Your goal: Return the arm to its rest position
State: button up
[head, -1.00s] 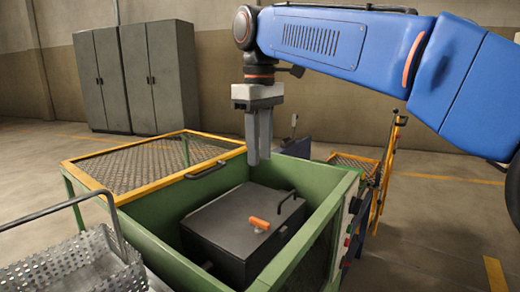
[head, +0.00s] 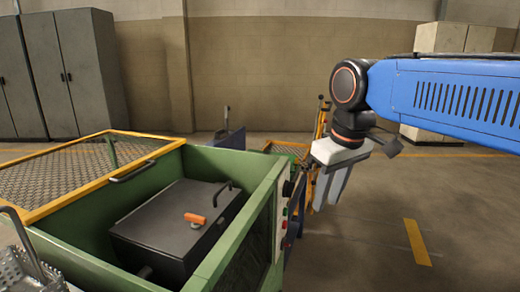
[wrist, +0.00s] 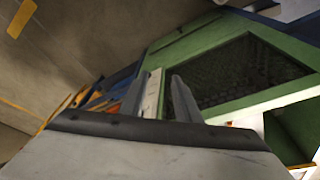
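My gripper (head: 329,200) hangs from the blue arm right of the green furnace housing (head: 262,193), pointing down and slightly tilted, clear of the housing. In the wrist view my gripper (wrist: 158,88) has its two grey fingers apart, with nothing held between them. The arm stretches in from the right edge of the head view.
A yellow-framed mesh cover (head: 85,170) lies open left of the housing. A perforated metal basket (head: 22,272) is at the lower left. Buttons line the housing's white panel (head: 283,215), close to my gripper. Grey cabinets (head: 65,75) stand behind. Floor at the right is open.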

jog(key=s+d+f+m+t, duration=0.1)
jog(key=s+d+f+m, duration=0.2)
jog(key=s+d+f, duration=0.3)
jog(key=s+d+f+m+t+h, duration=0.1)
jog(key=s+d+f+m, duration=0.2)
jog(key=s+d+f, duration=0.4)
notch_tip(320, 180, down, 5)
jog(key=shift+s+d+f, duration=0.1)
jog(key=shift+s+d, duration=0.15)
jog(key=shift+d, duration=0.25)
jog(key=shift+c, duration=0.2)
